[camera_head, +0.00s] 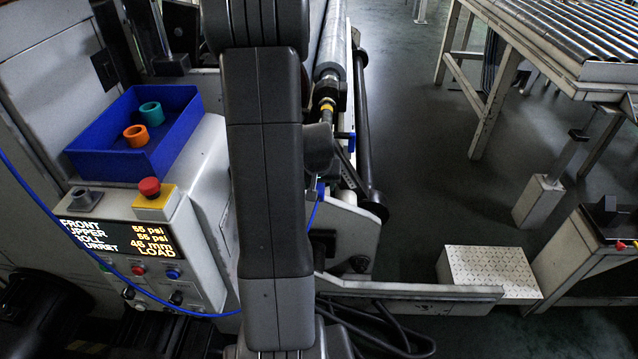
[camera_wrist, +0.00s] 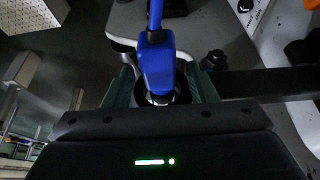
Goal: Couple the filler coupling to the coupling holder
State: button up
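The blue filler coupling (camera_wrist: 156,65) sits between my gripper's two dark green fingers in the wrist view, with its blue hose leading upward. A pale metal ring shows at its lower end. My gripper (camera_wrist: 160,86) looks open around the coupling, with a narrow gap, clearer on the right. In the head view a small blue part, likely the coupling (camera_head: 320,189), shows beside my arm near the winder's roll end; my fingers are hidden there. A grey cup-like piece (camera_head: 86,197), possibly the coupling holder, stands on the control box at left.
A blue bin (camera_head: 112,167) holds an orange ring (camera_head: 137,135) and a green ring (camera_head: 151,113). A red stop button (camera_head: 149,187) stands near the cup-like piece. The blue hose (camera_head: 125,283) loops before the display. A frame rail (camera_head: 410,291) crosses lower right.

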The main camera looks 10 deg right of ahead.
grip_shut()
jog(key=shift+s, duration=0.1)
jog(key=shift+s+a+b, duration=0.2)
jog(key=shift+s+b, duration=0.25)
jog(key=shift+s, duration=0.2)
jog(key=shift+s+a+b, duration=0.2)
jog(key=shift+s+b, duration=0.2)
jog(key=shift+s, duration=0.2)
jog(key=shift+s, duration=0.15)
jog(key=shift+s+a+b, duration=0.3)
jog(key=shift+s+b, duration=0.2)
jog(key=shift+s, duration=0.45)
